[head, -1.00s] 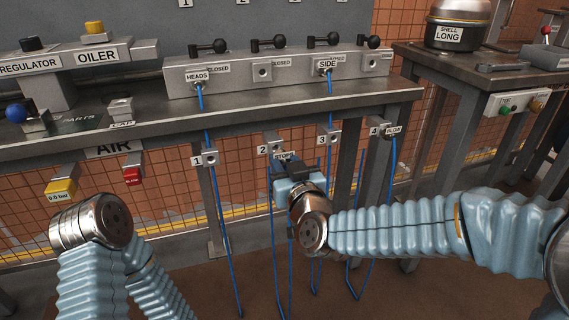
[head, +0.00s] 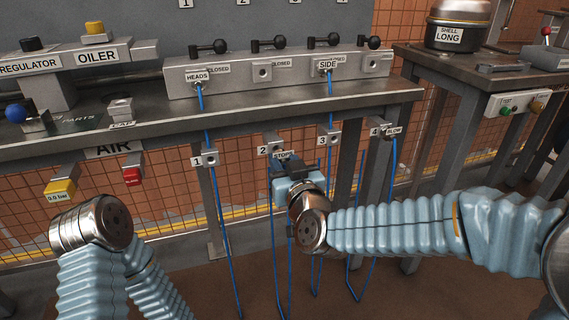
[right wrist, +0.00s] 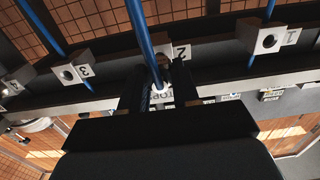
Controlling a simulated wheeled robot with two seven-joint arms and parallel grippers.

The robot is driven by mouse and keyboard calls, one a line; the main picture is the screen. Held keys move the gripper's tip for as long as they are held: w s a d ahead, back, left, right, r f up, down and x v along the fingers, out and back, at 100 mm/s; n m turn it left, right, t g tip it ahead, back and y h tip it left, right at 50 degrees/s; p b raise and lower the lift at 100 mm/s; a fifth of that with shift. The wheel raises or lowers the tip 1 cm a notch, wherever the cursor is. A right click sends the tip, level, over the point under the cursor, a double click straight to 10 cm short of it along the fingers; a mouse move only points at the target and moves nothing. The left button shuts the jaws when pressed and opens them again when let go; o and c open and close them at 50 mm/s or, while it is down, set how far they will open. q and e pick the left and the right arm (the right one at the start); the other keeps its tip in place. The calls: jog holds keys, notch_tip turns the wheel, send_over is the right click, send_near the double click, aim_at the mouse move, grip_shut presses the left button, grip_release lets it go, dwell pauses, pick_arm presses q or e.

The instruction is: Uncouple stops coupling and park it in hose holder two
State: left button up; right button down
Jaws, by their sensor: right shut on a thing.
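Hose holder two (head: 273,147) is a grey block marked 2 under the bench edge; it also shows upside down in the right wrist view (right wrist: 179,68). My right gripper (head: 285,165) is right below and in front of it, shut on the stops coupling (right wrist: 161,88), whose STOPS tag (head: 283,156) shows between the fingers. A blue hose (right wrist: 143,40) runs from the coupling. The coupling is at or very close to the holder; I cannot tell whether it is seated in it. My left arm is at the lower left; its gripper is out of view.
The manifold (head: 270,76) carries the HEADS (head: 197,77) and SIDE (head: 327,65) couplings, with a bare port between them. Holders one (head: 205,158) and three (head: 330,137) look empty. Holder four (head: 382,131) has a FLOW-like tag. Blue hoses hang below.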

jog(key=shift+x, duration=1.05)
jog(key=c, duration=0.8)
grip_release()
jog(key=shift+o, duration=0.2)
jog(key=v, duration=1.3)
jog(key=shift+s+b, duration=0.35)
jog(key=shift+d, duration=0.1)
